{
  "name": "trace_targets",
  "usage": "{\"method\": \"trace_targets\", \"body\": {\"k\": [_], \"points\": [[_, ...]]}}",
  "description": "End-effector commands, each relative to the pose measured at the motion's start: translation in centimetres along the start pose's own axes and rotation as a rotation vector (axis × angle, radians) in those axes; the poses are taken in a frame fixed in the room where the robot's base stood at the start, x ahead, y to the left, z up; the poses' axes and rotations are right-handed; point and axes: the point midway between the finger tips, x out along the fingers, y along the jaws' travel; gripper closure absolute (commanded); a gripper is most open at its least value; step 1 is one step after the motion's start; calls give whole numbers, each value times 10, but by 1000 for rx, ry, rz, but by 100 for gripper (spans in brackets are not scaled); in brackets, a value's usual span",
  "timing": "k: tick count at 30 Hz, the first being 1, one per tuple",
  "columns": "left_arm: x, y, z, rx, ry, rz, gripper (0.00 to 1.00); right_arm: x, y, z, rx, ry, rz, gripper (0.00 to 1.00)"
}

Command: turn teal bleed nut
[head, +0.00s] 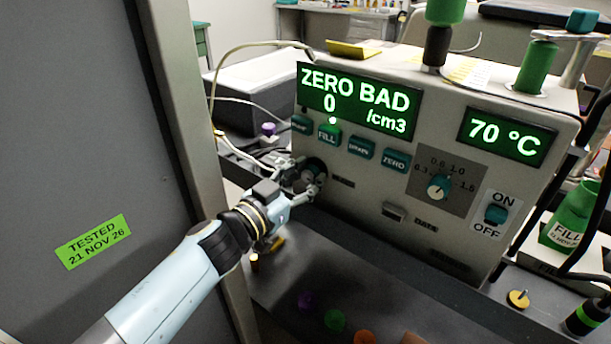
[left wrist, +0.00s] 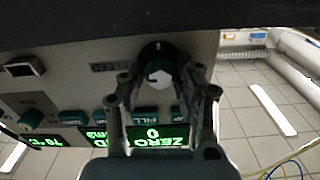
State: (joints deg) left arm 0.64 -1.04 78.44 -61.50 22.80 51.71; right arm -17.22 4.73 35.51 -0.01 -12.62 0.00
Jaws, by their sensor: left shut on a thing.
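The bleed nut (head: 311,174) sits low on the left of the instrument's front panel, in a dark round fitting. In the left wrist view the nut (left wrist: 159,76) shows a pale hexagonal face with teal at its side, in a black ring with a white mark. An upside-down BLEED label (left wrist: 109,68) is beside it. My left gripper (head: 303,182) reaches the panel with a finger on each side of the nut and is shut on it. In the left wrist view the gripper (left wrist: 166,88) straddles the nut; the finger contact is partly hidden. My right gripper is not in view.
The instrument (head: 340,225) shows "ZERO BAD 0 /cm3" and "70 °C" on green displays. Teal buttons (head: 361,147) lie just above the nut, with a knob (head: 438,187) to the right. A grey panel (head: 90,150) stands at left. Small coloured discs lie on the bench below.

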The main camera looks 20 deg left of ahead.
Motion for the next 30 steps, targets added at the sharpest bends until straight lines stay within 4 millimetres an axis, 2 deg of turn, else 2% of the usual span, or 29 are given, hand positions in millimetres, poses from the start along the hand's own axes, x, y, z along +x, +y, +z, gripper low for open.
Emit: {"method": "trace_targets", "body": {"k": [8,30], "points": [[0,0,0,182,-2,0,100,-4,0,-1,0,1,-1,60],[-1,2,3,882,-2,2,100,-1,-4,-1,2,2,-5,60]]}}
